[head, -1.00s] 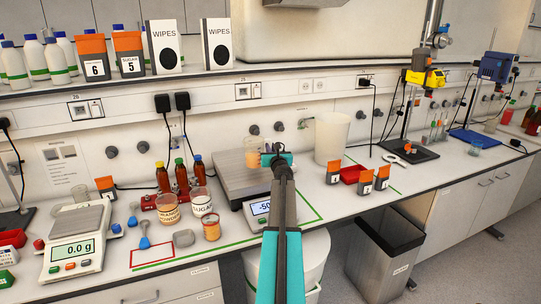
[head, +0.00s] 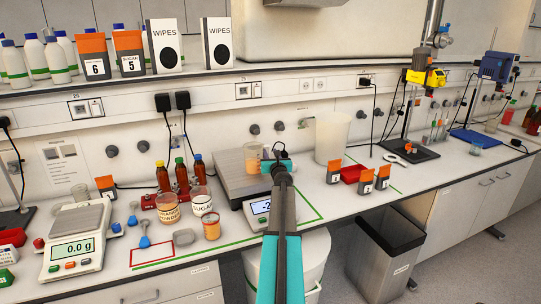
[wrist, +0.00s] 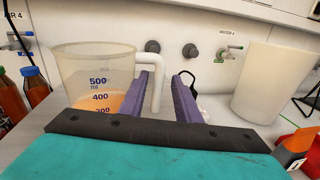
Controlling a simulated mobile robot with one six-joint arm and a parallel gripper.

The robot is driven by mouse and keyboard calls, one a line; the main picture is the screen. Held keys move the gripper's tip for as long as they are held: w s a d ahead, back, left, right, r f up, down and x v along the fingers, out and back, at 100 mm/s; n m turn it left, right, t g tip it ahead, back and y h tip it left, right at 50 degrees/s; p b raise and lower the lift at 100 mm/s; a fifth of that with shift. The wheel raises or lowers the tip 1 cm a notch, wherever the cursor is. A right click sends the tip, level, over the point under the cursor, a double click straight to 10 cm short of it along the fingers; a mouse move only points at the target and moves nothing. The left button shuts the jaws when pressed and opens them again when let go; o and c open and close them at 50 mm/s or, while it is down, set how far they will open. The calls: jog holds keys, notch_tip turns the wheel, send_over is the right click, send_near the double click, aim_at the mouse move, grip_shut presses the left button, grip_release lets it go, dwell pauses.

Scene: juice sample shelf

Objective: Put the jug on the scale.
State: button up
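The jug (head: 254,157) is clear with orange liquid in its lower part. In the head view it stands upright on the grey plate of the large scale (head: 225,178), whose display (head: 262,207) shows a negative reading, partly hidden by my arm. My gripper (head: 277,165) is just right of the jug. In the wrist view the jug (wrist: 90,78) has its white handle toward my gripper (wrist: 170,80).
A smaller white scale (head: 75,240) reads 0.0 g at the left. Brown bottles (head: 181,176) and labelled tubs (head: 202,200) stand left of the large scale. A tall white bucket (head: 332,137) stands to its right, with a red bin (head: 352,174) and orange-topped boxes (head: 366,182) nearby.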

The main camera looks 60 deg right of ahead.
jog(key=shift+r, duration=0.15)
jog(key=b+v, duration=0.2)
jog(key=v, duration=1)
dwell(0.6)
dwell(0.8)
